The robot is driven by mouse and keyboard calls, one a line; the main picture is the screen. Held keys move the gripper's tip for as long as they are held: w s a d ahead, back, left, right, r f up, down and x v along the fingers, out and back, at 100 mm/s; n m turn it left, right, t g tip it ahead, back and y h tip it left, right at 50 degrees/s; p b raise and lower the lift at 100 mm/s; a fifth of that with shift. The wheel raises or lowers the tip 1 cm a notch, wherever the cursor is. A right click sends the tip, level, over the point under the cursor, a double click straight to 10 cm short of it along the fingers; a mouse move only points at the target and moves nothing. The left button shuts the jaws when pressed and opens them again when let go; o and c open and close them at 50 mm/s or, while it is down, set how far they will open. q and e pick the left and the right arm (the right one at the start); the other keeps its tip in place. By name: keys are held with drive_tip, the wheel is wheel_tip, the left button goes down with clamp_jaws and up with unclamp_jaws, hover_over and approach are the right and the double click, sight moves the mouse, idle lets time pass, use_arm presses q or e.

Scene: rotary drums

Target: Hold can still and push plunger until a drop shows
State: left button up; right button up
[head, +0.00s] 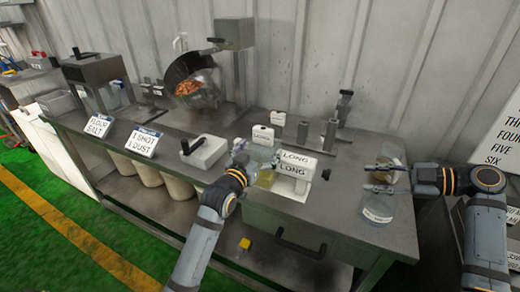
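A small clear container with yellowish contents (265,179) stands on the steel bench beside white blocks marked LONG (294,167). I cannot tell for sure that it is the can, and I can make out no plunger or drop. My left gripper (246,156) is at this container's left side and overlaps it in the view; whether its fingers touch or close on it is unclear. My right gripper (372,179) reaches in from the right with its fingers apart, just above a clear labelled jar (377,210). A second clear vessel with brownish contents (388,164) is behind its fingers.
A tilted drum (190,82) with orange-brown pieces stands at the back. Dark upright posts (340,108) rise behind the LONG blocks. The bench's front right is fairly clear.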

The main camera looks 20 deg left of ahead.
use_arm(q)
drive_tip(key=c, duration=1.2)
drive_tip(key=shift+f, duration=0.3)
